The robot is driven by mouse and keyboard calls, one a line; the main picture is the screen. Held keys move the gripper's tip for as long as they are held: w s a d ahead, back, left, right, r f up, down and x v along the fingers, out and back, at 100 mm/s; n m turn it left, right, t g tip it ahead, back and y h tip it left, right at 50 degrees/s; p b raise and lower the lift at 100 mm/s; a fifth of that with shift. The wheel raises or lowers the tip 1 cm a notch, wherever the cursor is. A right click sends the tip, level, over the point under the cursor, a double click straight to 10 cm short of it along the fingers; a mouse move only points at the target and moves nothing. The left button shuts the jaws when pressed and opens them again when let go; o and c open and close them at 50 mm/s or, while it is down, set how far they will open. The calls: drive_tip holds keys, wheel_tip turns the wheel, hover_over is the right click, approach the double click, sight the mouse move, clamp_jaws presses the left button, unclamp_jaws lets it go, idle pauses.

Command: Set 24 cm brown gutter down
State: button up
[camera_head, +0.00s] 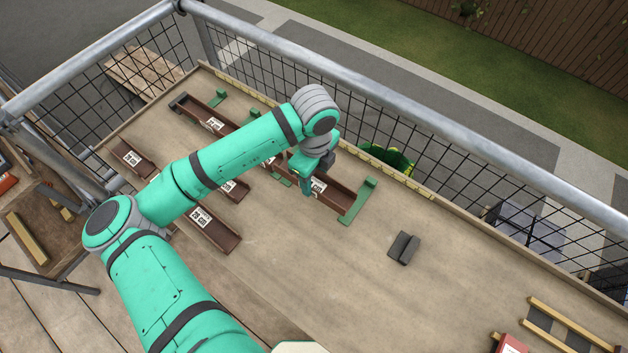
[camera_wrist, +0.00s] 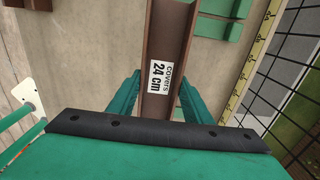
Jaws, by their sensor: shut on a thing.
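The brown 24 cm gutter (camera_wrist: 168,38) runs lengthwise between the fingers of my gripper (camera_wrist: 152,98) in the wrist view, its white "covers 24 cm" label facing up. My gripper is shut on it, one green finger on each side. In the head view the gutter (camera_head: 338,196) lies along the far side of the bench under my gripper (camera_head: 307,189). Its right end is at a green stop piece (camera_head: 357,202). My arm hides part of its left side. I cannot tell whether its underside touches the bench.
Other labelled brown gutters lie left: one (camera_head: 190,108) at the back, one (camera_head: 133,160) far left, one (camera_head: 208,232) in front. A dark grey piece (camera_head: 403,248) lies right of the green stop. A yellow ruler (camera_head: 400,182) and mesh railing line the far edge. The bench's front middle is clear.

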sight(314, 180)
drive_tip(key=shift+w+f, duration=0.55)
drive_tip(key=shift+f, duration=0.1)
drive_tip(key=shift+w+a+f, duration=0.1)
drive_tip(key=shift+w+f, duration=0.1)
drive_tip(key=shift+f, duration=1.55)
drive_tip(key=shift+f, duration=0.35)
drive_tip(key=o, duration=1.2)
drive_tip(key=shift+c, duration=0.2)
wheel_tip(314, 180, up, 13)
drive_tip(key=shift+f, duration=0.15)
